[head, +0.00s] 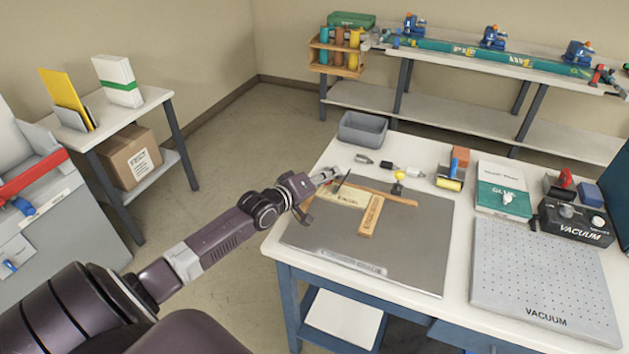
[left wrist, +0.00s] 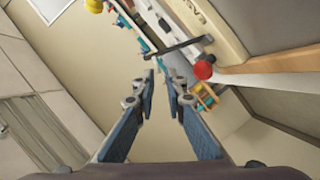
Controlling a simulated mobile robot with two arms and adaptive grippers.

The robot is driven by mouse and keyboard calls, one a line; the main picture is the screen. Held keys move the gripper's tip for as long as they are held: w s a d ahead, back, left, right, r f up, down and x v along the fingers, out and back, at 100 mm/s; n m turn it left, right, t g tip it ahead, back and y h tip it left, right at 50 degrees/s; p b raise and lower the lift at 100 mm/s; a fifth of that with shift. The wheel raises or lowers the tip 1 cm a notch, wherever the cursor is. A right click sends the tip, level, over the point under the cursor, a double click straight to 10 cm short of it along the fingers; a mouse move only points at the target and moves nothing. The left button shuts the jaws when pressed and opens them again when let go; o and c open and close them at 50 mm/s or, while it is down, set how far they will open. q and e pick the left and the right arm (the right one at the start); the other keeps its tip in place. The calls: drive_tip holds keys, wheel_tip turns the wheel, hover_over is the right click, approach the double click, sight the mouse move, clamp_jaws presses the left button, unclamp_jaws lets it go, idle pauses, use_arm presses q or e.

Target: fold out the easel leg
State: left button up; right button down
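Flat pieces that look like the easel lie on a grey mat (head: 418,238) on the table. They include a cream board (head: 342,197) with lettering, a wooden strip (head: 371,216) with lettering, and a thin brown bar (head: 385,191) behind. I cannot tell for sure which is the leg. My left gripper (head: 326,176) is at the mat's far left corner, by the cream board's end. In the left wrist view its two fingers (left wrist: 163,80) are apart with nothing between them. A dark thin bar (left wrist: 178,46) and a red round end (left wrist: 203,70) lie just beyond the fingertips.
A grey bin (head: 362,130) and small tools stand behind the mat. A yellow roller (head: 449,183), a green-and-white box (head: 503,190), a perforated vacuum plate (head: 540,285) and a vacuum unit (head: 577,221) fill the right side. Floor is open between this table and the left side table (head: 105,125).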

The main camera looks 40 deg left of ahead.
use_arm(q)
drive_tip(key=v, duration=0.7)
drive_tip(key=shift+s, duration=0.1)
idle(0.5)
